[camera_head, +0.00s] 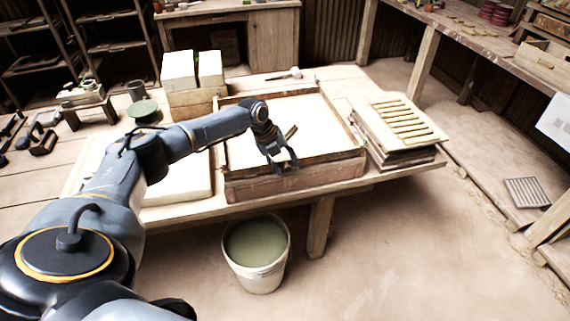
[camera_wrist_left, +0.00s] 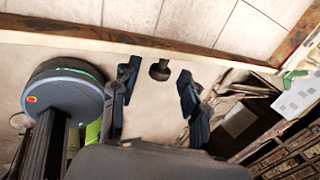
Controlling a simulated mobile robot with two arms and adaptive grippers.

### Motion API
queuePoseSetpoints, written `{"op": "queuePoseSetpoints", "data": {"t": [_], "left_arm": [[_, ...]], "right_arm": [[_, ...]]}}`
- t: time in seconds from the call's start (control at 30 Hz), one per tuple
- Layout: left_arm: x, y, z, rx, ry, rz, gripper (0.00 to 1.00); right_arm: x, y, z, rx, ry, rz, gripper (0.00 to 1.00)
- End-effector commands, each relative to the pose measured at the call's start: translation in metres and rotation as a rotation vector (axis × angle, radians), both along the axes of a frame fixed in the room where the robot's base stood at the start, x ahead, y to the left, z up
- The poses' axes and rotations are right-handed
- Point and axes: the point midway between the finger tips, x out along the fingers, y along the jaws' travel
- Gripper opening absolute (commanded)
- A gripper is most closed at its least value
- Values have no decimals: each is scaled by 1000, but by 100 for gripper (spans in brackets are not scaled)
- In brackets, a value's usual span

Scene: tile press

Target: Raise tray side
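The tray is a wooden frame (camera_head: 292,177) with a pale, flat inside, standing on the low table. Its near side faces me, and its sides look upright around the pale surface. My right gripper is not in view.
A bucket of green liquid (camera_head: 257,252) stands on the floor before the table. A stack of boards with slats (camera_head: 400,130) lies right of the tray. Pale blocks (camera_head: 194,72) stand behind its left corner. A flat pale slab (camera_head: 180,178) lies to its left.

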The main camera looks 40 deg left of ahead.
Motion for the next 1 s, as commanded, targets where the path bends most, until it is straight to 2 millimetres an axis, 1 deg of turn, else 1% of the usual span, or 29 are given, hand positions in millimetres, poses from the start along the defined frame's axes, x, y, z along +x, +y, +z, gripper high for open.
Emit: {"op": "queuePoseSetpoints", "data": {"t": [0.17, 0.27, 0.37, 0.6, 0.7, 0.8, 1.0], "left_arm": [[-1, 0, 2, -1, 1, -2, 45], [-3, 3, 10, -1, 0, 0, 45], [-8, 8, 27, 1, -2, -1, 45], [-23, 22, 74, 1, -1, 0, 45], [-28, 26, 90, 1, 0, 0, 45], [-31, 29, 101, 0, 0, 0, 45], [-34, 31, 111, 0, 0, 0, 45]], "right_arm": [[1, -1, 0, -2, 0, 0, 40], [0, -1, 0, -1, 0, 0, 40], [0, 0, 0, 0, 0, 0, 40], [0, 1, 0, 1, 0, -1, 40], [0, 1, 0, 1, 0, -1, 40], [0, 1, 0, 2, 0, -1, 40], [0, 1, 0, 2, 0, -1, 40]]}}
